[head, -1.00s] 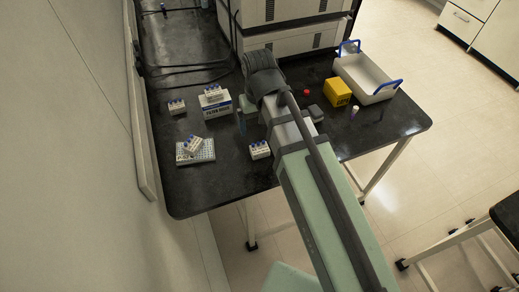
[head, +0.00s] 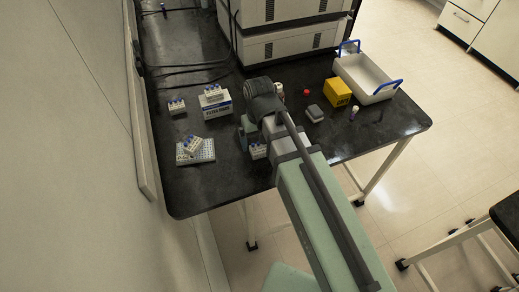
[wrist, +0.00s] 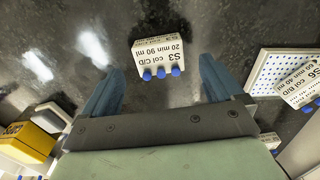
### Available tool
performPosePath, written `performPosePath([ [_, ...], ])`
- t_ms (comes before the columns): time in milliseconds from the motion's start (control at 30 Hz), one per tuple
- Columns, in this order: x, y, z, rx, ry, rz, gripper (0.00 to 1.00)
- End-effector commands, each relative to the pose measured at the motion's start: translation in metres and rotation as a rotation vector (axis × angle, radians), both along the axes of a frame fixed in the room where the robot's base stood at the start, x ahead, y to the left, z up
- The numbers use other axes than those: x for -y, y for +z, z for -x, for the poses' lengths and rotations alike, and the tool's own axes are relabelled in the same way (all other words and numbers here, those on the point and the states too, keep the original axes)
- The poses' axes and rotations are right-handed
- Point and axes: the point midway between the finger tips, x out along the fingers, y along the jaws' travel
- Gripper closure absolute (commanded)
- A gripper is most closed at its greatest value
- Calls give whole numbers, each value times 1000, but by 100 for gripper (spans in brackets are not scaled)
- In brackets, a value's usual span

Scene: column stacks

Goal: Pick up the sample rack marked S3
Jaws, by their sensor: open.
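The S3 sample rack (wrist: 158,57) is a small white block with blue-capped vials, marked "S3 col C/D 20 min 90 ml". It stands on the black bench, ahead of and between my open fingers in the wrist view. My gripper (wrist: 162,72) is empty, with one blue-grey finger either side of the rack's line and clear gaps. In the head view the S3 rack (head: 258,152) is near the front bench edge, partly hidden by my gripper (head: 246,132) and arm.
An S6 rack (wrist: 300,84) sits tilted on a white tray with a dotted top (wrist: 262,80). Another rack (head: 213,91) sits on a filter paper box (head: 217,108); one (head: 177,107) stands left. A yellow box (head: 337,92) and white handled tub (head: 365,80) stand right.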

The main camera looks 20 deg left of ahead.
Motion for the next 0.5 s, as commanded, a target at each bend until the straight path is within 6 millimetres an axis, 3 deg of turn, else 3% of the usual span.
performPosePath([
  [233, 0, -27, 0, -1, 0, 1, 6],
  [500, 0, -32, 0, 0, 0, 0, 6],
])
